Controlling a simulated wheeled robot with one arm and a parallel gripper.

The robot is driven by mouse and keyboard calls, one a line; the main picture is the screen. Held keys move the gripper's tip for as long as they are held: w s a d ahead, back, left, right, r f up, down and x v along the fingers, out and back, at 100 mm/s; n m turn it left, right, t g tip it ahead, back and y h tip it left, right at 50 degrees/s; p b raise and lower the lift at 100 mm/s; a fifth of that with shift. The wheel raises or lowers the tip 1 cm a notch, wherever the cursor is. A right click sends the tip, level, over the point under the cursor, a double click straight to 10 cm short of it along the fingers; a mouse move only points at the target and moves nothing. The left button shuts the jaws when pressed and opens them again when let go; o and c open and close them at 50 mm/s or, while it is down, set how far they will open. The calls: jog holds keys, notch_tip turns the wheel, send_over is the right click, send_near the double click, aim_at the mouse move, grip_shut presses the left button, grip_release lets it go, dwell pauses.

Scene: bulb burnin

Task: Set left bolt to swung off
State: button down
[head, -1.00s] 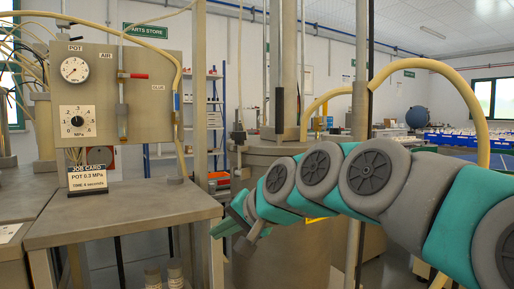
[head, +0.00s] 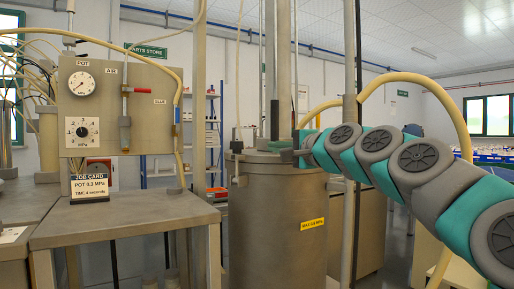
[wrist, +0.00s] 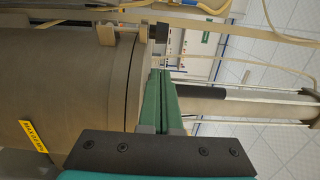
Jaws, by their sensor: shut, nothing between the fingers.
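The pot (head: 278,215) is a large grey cylinder with a yellow label, and its lid is on top.
A metal bench (head: 125,220) with a job card (head: 90,187) and a gauge panel (head: 120,105) stands at the left. A vertical post (head: 350,130) stands near my arm, and a column (wrist: 240,102) rises from the lid. A yellow hose (head: 440,90) arches at the right.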

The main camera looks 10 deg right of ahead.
aim_at(253, 155)
jog(key=shift+x, duration=5.05)
jog(key=shift+a, duration=0.1)
